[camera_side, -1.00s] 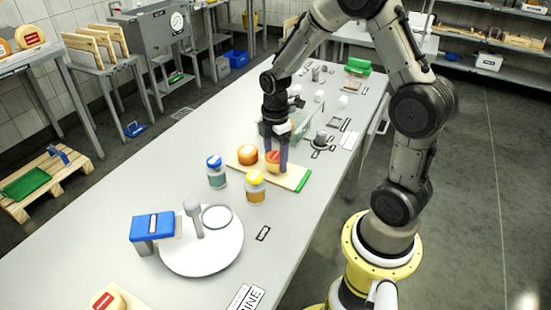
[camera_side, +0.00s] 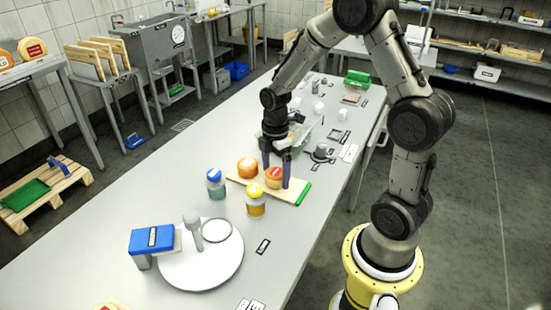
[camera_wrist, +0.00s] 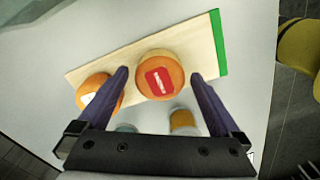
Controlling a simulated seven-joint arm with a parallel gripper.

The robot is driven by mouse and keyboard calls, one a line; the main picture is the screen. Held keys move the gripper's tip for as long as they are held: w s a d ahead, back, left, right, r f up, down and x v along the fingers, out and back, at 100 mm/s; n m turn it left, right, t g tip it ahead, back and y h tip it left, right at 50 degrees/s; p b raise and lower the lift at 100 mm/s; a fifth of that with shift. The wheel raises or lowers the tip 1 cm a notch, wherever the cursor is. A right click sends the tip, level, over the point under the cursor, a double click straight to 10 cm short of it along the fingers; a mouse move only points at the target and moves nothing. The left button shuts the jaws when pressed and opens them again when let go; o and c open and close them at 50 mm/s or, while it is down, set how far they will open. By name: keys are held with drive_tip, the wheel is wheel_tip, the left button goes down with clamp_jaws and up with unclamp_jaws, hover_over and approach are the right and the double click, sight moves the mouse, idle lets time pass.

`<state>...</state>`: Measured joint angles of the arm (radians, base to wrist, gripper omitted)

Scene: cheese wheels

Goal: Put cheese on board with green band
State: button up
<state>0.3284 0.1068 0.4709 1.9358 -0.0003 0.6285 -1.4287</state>
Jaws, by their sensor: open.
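The board with the green band (camera_side: 291,194) lies on the table, its green end at the right; it also shows in the wrist view (camera_wrist: 206,32). An orange cheese wheel with a red label (camera_side: 273,178) sits flat on the board, and it also shows in the wrist view (camera_wrist: 159,74). A second orange cheese wheel (camera_side: 247,167) is on the board's other end, partly behind a finger in the wrist view (camera_wrist: 93,88). My gripper (camera_side: 276,180) is open, with its fingers down on either side of the red-labelled cheese. In the wrist view (camera_wrist: 160,76) gaps show between cheese and fingers.
A blue-lidded jar (camera_side: 215,184) and a yellow-lidded jar (camera_side: 255,201) stand close in front of the board. A clear bin is behind my gripper.

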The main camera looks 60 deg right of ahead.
sight(275, 172)
wheel_tip(275, 172, up, 12)
drive_tip(key=s+a+r+m+t, duration=0.2)
drive_tip(key=s+a+r+m, duration=0.1)
drive_tip(key=s+a+m, duration=0.2)
drive_tip(key=s+a+r+m+t, duration=0.3)
drive_tip(key=s+a+m, duration=0.3)
drive_tip(key=s, duration=0.4)
drive_tip(key=shift+s+r+m+t, duration=0.3)
drive_tip(key=shift+r+m, duration=0.05)
drive_tip(key=shift+m, duration=0.45)
